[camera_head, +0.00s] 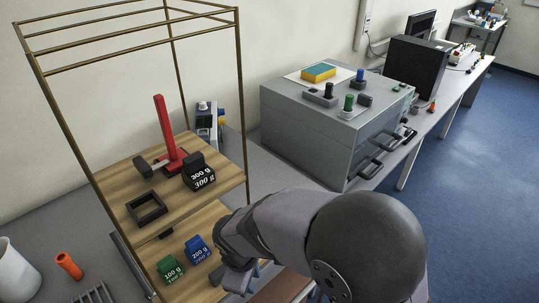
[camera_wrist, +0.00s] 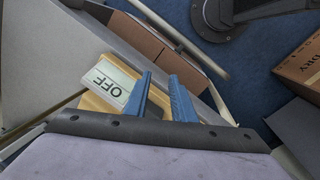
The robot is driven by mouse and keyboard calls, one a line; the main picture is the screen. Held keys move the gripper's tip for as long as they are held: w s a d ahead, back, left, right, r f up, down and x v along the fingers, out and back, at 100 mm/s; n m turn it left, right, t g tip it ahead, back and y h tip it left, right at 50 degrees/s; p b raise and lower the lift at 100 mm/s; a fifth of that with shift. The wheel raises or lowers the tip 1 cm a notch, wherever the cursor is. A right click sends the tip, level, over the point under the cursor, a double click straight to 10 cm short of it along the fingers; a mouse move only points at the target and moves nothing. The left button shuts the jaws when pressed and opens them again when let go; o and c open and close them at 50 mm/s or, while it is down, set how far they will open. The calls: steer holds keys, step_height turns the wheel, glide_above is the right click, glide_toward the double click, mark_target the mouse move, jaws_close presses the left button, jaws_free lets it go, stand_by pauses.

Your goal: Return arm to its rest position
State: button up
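My arm (camera_head: 290,222) reaches from the lower right of the head view toward the wooden shelf rack. Its dark wrist end is beside the rack's lower shelf, and the fingers are mostly hidden there. In the wrist view my gripper (camera_wrist: 160,76) shows two blue fingers standing apart, with nothing held between them. Behind the fingers is a tan block with a pale panel reading OFF (camera_wrist: 113,88).
The two-shelf rack (camera_head: 118,182) has thin brass posts close to my wrist. Its upper shelf holds a red stand (camera_head: 168,135) and a 300 g weight (camera_head: 199,177). The lower shelf holds a green weight (camera_head: 170,269) and a blue weight (camera_head: 197,249). A grey drawer cabinet (camera_head: 300,135) stands behind.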

steer(key=s+d+r+m+g, duration=0.1)
steer(key=s+d+m, duration=0.2)
steer(key=d+m, duration=0.4)
steer(key=s+d+r+m, duration=0.1)
steer(key=s+d+m, duration=0.3)
steer(key=d, duration=0.9)
steer(key=m, duration=0.3)
steer(key=shift+r+m+g+y+b, duration=0.15)
steer(key=shift+m+g+y+b, duration=0.15)
steer(key=shift+g+y, duration=0.1)
steer(key=shift+d, duration=0.1)
step_height(320, 180, down, 31)
steer(key=b, duration=3.1)
steer(key=shift+o, duration=0.4)
